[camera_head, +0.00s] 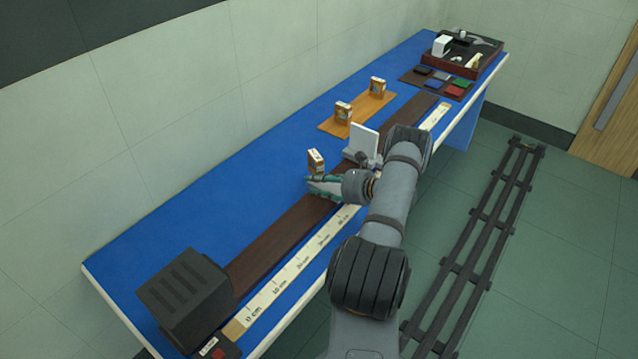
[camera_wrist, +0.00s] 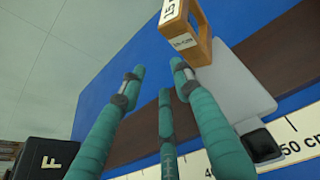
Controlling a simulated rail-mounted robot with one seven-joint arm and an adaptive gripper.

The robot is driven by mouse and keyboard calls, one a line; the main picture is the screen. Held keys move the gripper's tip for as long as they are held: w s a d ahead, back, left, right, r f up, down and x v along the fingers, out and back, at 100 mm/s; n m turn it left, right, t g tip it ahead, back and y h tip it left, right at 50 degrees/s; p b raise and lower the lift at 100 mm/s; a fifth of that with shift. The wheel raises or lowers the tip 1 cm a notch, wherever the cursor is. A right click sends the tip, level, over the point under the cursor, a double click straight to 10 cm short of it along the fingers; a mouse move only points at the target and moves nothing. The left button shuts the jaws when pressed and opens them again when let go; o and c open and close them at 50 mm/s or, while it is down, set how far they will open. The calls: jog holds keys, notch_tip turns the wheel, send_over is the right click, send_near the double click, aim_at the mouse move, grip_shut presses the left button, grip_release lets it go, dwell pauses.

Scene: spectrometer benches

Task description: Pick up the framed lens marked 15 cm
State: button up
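The framed lens marked 15 (camera_wrist: 184,32) is a small wooden frame with white labels. It shows at the top of the wrist view, at and beyond the tip of the right-hand finger. In the head view a small wooden frame (camera_head: 316,160) shows just behind my gripper (camera_head: 318,185), its lower end close to the fingers. My gripper's teal fingers (camera_wrist: 157,72) are apart in the wrist view, with nothing visible between the tips. I cannot tell whether the right-hand finger touches the frame.
A white screen (camera_head: 363,144) stands on the dark rail (camera_head: 270,245), close right of my gripper. A black box (camera_head: 182,295) stands at the near end. Two more wooden frames (camera_head: 343,112) (camera_head: 377,87) stand on an orange board (camera_head: 358,118). A tray (camera_head: 490,64) is at the far end.

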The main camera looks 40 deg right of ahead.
jog(key=shift+o, duration=1.3)
jog(key=shift+s+d+r, duration=0.1)
jog(key=shift+s+d, duration=0.05)
jog(key=shift+s, duration=0.2)
jog(key=b+v, duration=0.3)
jog(key=v, duration=0.5)
jog(key=shift+s+b, duration=0.4)
jog(key=shift+s, duration=0.05)
jog(key=o, duration=0.3)
jog(key=shift+s+r, duration=0.3)
jog(key=shift+s, duration=0.05)
